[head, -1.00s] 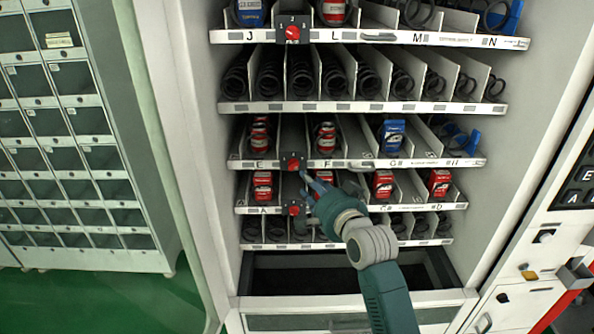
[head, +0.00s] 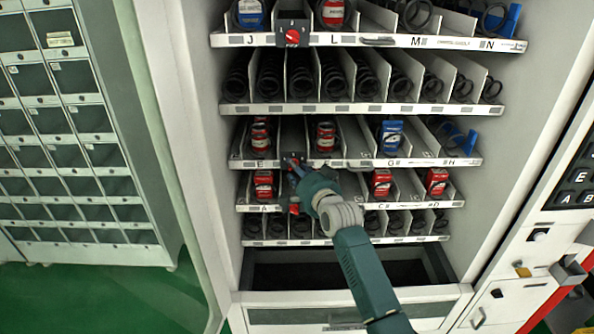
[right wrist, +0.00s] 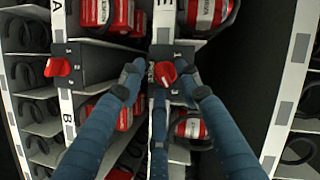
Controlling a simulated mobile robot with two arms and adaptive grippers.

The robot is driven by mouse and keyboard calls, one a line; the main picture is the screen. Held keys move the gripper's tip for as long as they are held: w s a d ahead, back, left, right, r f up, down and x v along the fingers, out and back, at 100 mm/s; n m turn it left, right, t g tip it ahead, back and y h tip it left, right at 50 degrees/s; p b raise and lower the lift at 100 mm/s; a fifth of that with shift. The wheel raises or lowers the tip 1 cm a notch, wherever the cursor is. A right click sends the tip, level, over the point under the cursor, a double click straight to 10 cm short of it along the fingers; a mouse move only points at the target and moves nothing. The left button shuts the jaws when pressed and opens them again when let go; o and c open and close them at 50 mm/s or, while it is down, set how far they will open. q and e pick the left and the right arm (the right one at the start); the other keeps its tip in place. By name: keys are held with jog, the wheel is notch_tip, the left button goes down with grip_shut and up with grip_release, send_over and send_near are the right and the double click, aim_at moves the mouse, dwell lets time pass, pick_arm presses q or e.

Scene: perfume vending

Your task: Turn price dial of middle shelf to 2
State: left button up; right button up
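The middle shelf's price dial, a red knob (right wrist: 165,73) on a black plate between the E and F slots, sits between the fingertips of my right gripper (right wrist: 160,76) in the right wrist view. The fingers stand apart on both sides of the knob, with a visible gap. I cannot read the number it points to. In the head view the right gripper (head: 297,170) reaches up to this dial from below right and partly covers it. The left gripper is not in view.
Another red dial (head: 292,37) is on the upper shelf. A lower-shelf dial (right wrist: 60,67) is beside my fingers. Red cans (head: 325,136) and red boxes (head: 381,183) stand in nearby slots. White lockers (head: 85,150) stand to the left.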

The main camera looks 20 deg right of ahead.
jog(key=shift+c, duration=0.2)
grip_shut()
jog(key=n+g+h, duration=0.1)
jog(key=n, duration=0.1)
jog(key=n+g+h, duration=0.1)
jog(key=n+h, duration=0.1)
jog(key=n, duration=0.1)
jog(key=n+h, duration=0.1)
jog(key=n, duration=0.2)
jog(key=shift+a+r+g+h, duration=0.3)
jog(key=shift+r+g, duration=0.1)
dwell(0.5)
